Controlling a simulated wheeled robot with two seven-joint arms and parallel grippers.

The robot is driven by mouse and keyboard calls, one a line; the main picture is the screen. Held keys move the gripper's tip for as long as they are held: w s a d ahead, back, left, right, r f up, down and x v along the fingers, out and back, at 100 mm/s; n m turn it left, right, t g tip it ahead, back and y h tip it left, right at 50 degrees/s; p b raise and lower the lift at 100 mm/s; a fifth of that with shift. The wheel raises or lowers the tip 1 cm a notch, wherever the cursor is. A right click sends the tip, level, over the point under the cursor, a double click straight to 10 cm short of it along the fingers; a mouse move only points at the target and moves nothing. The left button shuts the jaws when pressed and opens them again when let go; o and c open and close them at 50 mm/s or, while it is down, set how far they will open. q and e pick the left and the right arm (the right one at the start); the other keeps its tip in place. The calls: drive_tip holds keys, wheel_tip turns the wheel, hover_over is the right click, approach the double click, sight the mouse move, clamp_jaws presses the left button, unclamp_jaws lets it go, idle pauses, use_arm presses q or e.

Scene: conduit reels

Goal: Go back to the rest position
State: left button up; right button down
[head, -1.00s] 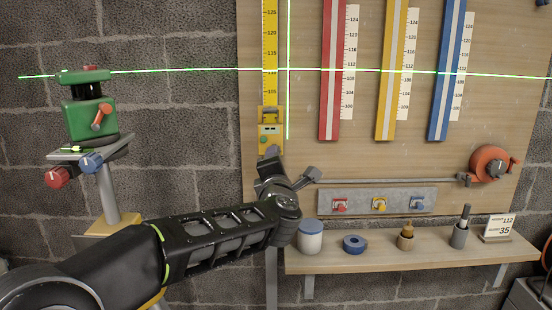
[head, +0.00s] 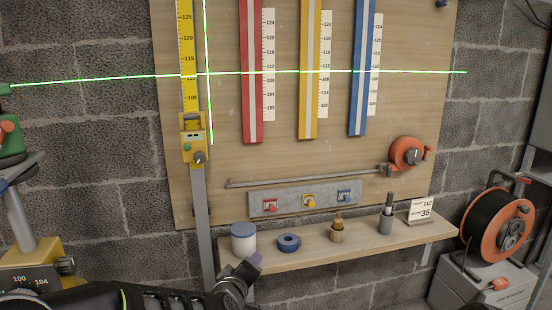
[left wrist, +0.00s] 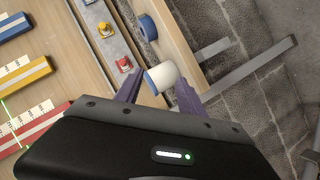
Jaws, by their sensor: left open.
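My right gripper is in neither view.
A wooden shelf (head: 375,246) also holds blue tape (head: 289,243), a brown pot (head: 338,231) and a grey cup (head: 386,222). A cable reel (head: 497,225) stands at right. A green laser level (head: 10,140) is at left.

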use_arm(q)
drive_tip(key=s+f+m+g, duration=0.2)
drive_tip(key=s+f, duration=0.1)
drive_tip(key=f, duration=0.4)
drive_tip(key=s+f+m+g, duration=0.1)
drive_tip(key=s+f+m, duration=0.1)
drive_tip(key=s+f, duration=0.35)
drive_tip(key=s+a+f+m+g+h, duration=0.25)
drive_tip(key=s+f+g, duration=0.75)
drive_tip(key=s+f, duration=1.75)
drive_tip(key=s+d+r+p, duration=0.1)
drive_tip(key=r+p, duration=1.4)
drive_tip(key=r, duration=0.1)
drive_tip(key=s+d+r+p, duration=0.1)
drive_tip(key=s+r+p, duration=0.1)
drive_tip(key=r+p, duration=1.3)
drive_tip(key=shift+d+r+m, duration=0.35)
drive_tip(key=shift+r+m, duration=0.1)
drive_tip(key=shift+r, duration=0.05)
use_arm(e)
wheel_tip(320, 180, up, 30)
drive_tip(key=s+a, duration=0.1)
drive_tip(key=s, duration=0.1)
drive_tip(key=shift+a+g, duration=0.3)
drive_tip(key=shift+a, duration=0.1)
use_arm(q)
drive_tip(key=shift+y, duration=0.25)
